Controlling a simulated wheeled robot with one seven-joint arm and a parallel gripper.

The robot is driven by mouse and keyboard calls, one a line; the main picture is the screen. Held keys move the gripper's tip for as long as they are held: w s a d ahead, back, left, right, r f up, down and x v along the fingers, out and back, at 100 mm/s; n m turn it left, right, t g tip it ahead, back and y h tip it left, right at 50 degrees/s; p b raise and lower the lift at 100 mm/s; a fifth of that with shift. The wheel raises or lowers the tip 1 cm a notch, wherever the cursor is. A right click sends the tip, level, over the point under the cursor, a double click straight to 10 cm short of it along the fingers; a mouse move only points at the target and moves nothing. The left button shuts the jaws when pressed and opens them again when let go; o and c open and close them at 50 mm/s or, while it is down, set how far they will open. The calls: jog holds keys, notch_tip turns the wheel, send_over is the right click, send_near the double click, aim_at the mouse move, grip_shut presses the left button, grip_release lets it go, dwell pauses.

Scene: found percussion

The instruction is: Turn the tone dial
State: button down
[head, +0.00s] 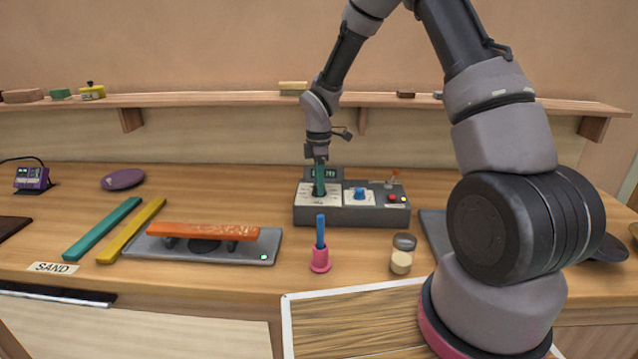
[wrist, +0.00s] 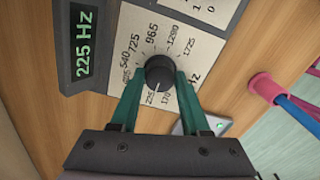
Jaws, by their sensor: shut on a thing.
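The tone dial (wrist: 160,74) is a dark round knob with a white pointer line, in the middle of the wrist view. It sits on a pale panel marked in Hz with several numbers around it. The pointer faces down, near the 225 mark. The display (wrist: 86,45) beside it reads 225 Hz. My gripper (wrist: 160,82) has green fingers, shut on the dial from two sides. In the head view my gripper (head: 319,181) points down at the left part of the grey control box (head: 350,216) and hides the dial there.
A blue knob (head: 359,193), a red button (head: 392,198) and a small lever sit right of my gripper on the box. A pink holder (head: 320,260) with a blue stick and a jar (head: 402,254) stand in front. An orange bar (head: 203,231) lies left. A shelf (head: 220,100) runs behind.

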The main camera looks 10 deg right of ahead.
jog(key=shift+m, duration=2.8)
jog(key=shift+c, duration=1.9)
grip_release()
notch_tip(320, 180, up, 11)
jog(key=shift+f, duration=0.1)
